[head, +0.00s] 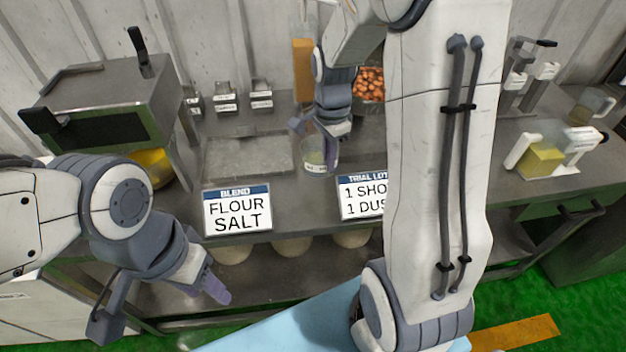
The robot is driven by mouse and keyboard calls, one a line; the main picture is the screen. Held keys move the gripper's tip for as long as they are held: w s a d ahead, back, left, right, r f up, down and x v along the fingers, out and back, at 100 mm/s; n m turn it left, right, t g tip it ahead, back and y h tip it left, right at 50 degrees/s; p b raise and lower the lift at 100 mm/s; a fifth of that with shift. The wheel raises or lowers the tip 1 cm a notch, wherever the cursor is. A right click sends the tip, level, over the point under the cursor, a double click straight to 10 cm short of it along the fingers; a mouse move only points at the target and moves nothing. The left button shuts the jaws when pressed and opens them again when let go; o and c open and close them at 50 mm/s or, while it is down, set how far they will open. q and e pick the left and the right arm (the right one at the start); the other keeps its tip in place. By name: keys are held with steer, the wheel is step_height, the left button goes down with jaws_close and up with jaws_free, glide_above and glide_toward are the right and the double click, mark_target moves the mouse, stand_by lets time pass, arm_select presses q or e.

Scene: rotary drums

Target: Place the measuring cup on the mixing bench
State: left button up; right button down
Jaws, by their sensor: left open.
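A clear measuring cup (313,158) with a pale label near its base shows in the head view, at the front middle of the grey metal bench (270,200). My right gripper (318,138) points down at the cup, its fingers overlapping the cup's upper part. The picture does not show whether they are closed on it, or whether the cup's base touches the bench. My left gripper (160,300) is open and empty, low in front of the bench at the left.
A "BLEND FLOUR SALT" sign (237,210) and a partly hidden trial lot sign (362,197) stand along the front edge. A grey machine (110,105) stands at the left. A flat grey plate (250,157) lies clear behind the blend sign. My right arm hides the bench's middle right.

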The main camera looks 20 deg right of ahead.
steer(key=shift+s+a+f+p, duration=0.15)
steer(key=shift+s+a+f, duration=0.05)
steer(key=shift+a+f, duration=0.95)
steer(key=shift+s+a+f+p, duration=0.2)
steer(key=shift+a+f, duration=0.6)
steer(key=shift+f, duration=0.6)
steer(key=shift+s+a+f+p, duration=0.15)
steer(key=shift+s+a+f, duration=0.05)
steer(key=shift+a+f, duration=0.95)
steer(key=shift+d+f, duration=0.15)
steer(key=shift+f, duration=0.05)
steer(key=c, duration=1.1)
jaws_free()
steer(key=shift+f, duration=0.1)
